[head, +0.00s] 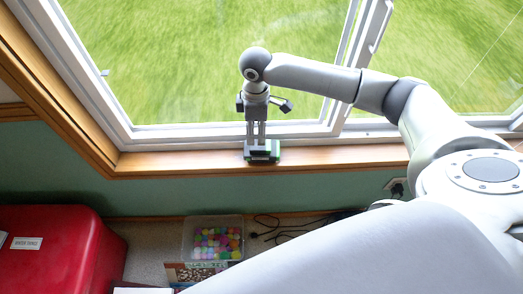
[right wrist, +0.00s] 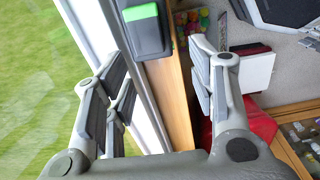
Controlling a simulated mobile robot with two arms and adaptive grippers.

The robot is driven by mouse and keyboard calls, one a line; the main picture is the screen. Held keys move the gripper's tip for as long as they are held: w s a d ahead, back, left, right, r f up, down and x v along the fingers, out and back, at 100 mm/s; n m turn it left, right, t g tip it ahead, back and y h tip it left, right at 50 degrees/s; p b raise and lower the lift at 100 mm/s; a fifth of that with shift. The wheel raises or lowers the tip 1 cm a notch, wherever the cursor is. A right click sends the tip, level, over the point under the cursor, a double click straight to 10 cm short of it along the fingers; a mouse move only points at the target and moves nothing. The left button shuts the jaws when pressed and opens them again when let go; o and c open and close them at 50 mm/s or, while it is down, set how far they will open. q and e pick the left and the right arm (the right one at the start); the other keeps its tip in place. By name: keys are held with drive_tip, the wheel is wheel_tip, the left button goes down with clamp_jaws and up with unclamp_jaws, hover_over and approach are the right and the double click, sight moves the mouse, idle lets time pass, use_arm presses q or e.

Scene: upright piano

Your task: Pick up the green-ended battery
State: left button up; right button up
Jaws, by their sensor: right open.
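The green-ended battery (head: 262,152) is a dark block with green at its ends, resting on the wooden windowsill (head: 190,161). In the right wrist view the battery (right wrist: 149,38) shows near the top, with a bright green patch on it. My right gripper (head: 256,136) is over the sill just at the battery, pointing down. In the right wrist view its fingers (right wrist: 158,75) are spread wide, with the battery beyond and between them and nothing gripped. I cannot tell the exact gap to the battery. My left gripper is not in view.
The open window frame (head: 215,132) stands close behind the sill. Below are a red box (head: 50,255), a clear bin (head: 190,240) of colourful balls (head: 217,241) and dark cables (head: 285,231) on the floor. A wall outlet (head: 396,186) is under the sill at right.

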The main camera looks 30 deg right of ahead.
sight(262, 151)
drive_tip(key=f, duration=0.3)
drive_tip(key=d+f, duration=0.1)
drive_tip(key=f, duration=0.2)
drive_tip(key=w+d+f, duration=0.1)
drive_tip(key=f, duration=0.2)
drive_tip(key=shift+d+f+b, duration=0.15)
drive_tip(key=shift+f+b, duration=0.15)
drive_tip(key=shift+f, duration=0.1)
drive_tip(key=c, duration=1.1)
drive_tip(key=shift+r, duration=0.1)
